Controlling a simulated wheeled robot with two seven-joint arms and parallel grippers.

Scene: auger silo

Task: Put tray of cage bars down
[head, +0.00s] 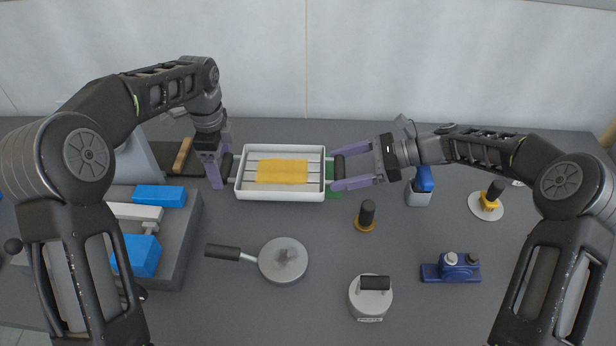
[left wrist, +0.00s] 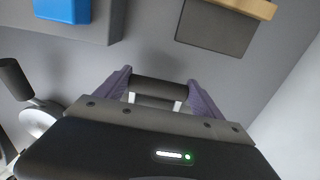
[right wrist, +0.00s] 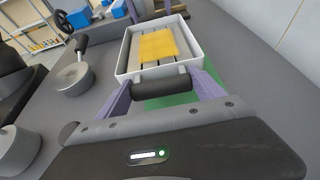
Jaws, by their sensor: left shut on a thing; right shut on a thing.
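The tray (head: 281,196) is a white rectangular box with cage bars (head: 251,165) running lengthwise and a yellow piece (head: 283,172) lying across them. It has a dark handle at each end. My left gripper (head: 226,170) is shut on the left handle, which also shows in the left wrist view (left wrist: 158,88). My right gripper (head: 342,168) is shut on the right handle, seen in the right wrist view (right wrist: 161,89). The tray looks level. A green patch (head: 333,178) shows on the table beneath its right end. I cannot tell whether the tray touches the table.
A grey block with blue parts (head: 160,196) stands at the left. A pan-like lid with a handle (head: 283,261), a dark-knobbed yellow piece (head: 366,216), a round weight (head: 370,298) and a blue fixture (head: 451,268) stand in front. A blue-topped container (head: 420,189) is at the right.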

